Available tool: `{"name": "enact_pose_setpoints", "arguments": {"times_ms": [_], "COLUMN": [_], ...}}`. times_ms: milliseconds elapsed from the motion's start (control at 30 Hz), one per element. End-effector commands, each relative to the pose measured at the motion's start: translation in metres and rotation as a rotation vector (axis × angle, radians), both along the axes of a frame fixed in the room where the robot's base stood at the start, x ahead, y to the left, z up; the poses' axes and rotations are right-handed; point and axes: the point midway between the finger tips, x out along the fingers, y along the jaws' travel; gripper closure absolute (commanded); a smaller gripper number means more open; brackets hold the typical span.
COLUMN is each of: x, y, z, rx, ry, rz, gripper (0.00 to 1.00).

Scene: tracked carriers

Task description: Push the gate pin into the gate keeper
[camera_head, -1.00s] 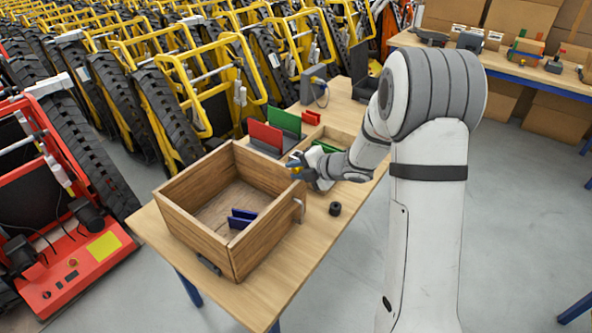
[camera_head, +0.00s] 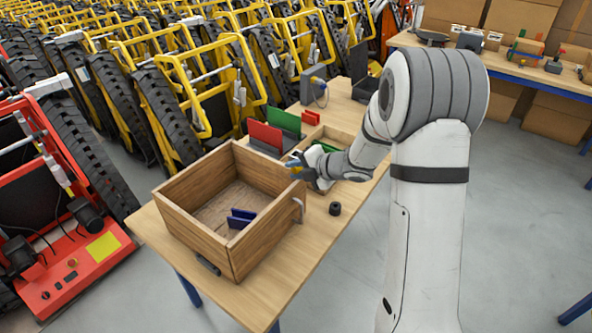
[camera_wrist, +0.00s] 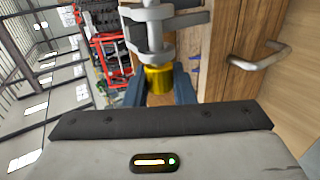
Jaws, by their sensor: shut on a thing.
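The gate pin shows in the wrist view as a yellow knob (camera_wrist: 158,79) with a grey shaft running up from it. My gripper (camera_wrist: 159,88) is shut on the yellow knob, one dark finger on each side. Grey metal brackets lie in line with the shaft, against the wooden box wall; the upper one (camera_wrist: 160,13) looks like the gate keeper. I cannot tell whether the pin's tip is inside it. In the head view my gripper (camera_head: 298,165) is at the box's back right corner, and the pin is mostly hidden there.
The open wooden box (camera_head: 177,214) stands on the table with blue pieces (camera_head: 241,218) inside. A metal handle (camera_head: 299,209) sticks out of its right side. A small black ring-shaped part (camera_head: 335,208) lies nearby. Red and green panels (camera_head: 265,135) stand behind.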

Motion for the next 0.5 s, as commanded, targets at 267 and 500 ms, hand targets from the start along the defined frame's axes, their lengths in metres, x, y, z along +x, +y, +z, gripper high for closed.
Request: {"name": "enact_pose_setpoints", "arguments": {"times_ms": [267,500], "x": [0.0006,0.0037], "y": [-0.0004,-0.0029], "z": [0.0004,0.0004], "rx": [0.000,0.000], "ry": [0.000,0.000], "rz": [0.000,0.000], "gripper": [1.00,1.00]}}
